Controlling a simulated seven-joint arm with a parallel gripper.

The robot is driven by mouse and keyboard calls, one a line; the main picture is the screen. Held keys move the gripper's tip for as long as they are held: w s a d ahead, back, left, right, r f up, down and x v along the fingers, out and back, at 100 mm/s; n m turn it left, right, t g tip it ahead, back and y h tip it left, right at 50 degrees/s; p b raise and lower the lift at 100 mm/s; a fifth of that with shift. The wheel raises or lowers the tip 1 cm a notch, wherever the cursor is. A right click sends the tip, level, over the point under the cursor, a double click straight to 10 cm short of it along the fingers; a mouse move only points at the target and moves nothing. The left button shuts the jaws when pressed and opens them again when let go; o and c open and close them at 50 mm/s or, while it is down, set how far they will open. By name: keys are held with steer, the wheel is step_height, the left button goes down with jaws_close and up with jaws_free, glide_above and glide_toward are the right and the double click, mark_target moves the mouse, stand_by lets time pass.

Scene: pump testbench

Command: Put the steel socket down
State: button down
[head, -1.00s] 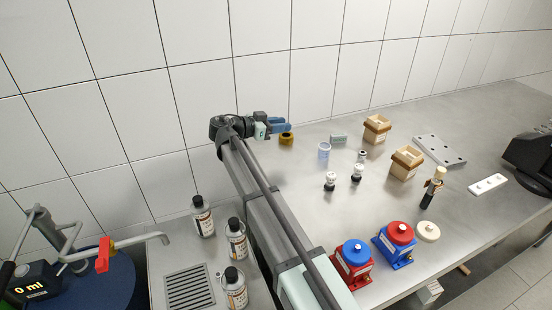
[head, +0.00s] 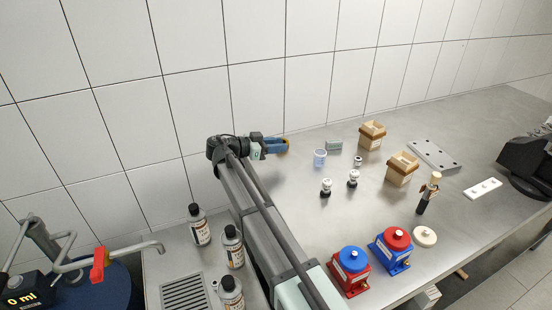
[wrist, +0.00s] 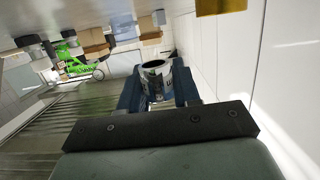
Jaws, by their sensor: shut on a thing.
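My gripper (head: 276,147) is at the back left of the steel bench in the head view, its blue fingers pointing right. In the wrist view my gripper (wrist: 158,92) is shut on the steel socket (wrist: 155,78), a shiny hollow cylinder held between the blue fingers. The socket cannot be made out in the head view. Whether its lower end touches the bench cannot be told.
A yellow-brown round piece (head: 285,145) is right by the fingertips, partly hidden. The tiled wall (head: 300,80) is close behind.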

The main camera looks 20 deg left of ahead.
mark_target(276, 164)
steer(key=shift+f, duration=2.5)
steer(key=shift+f, duration=0.2)
steer(key=c, duration=0.8)
jaws_free()
steer(key=shift+a, duration=0.1)
steer(key=v, duration=1.3)
steer(key=shift+s+a+r, duration=0.15)
steer(key=shift+s+r, duration=0.1)
steer(key=shift+r, duration=0.2)
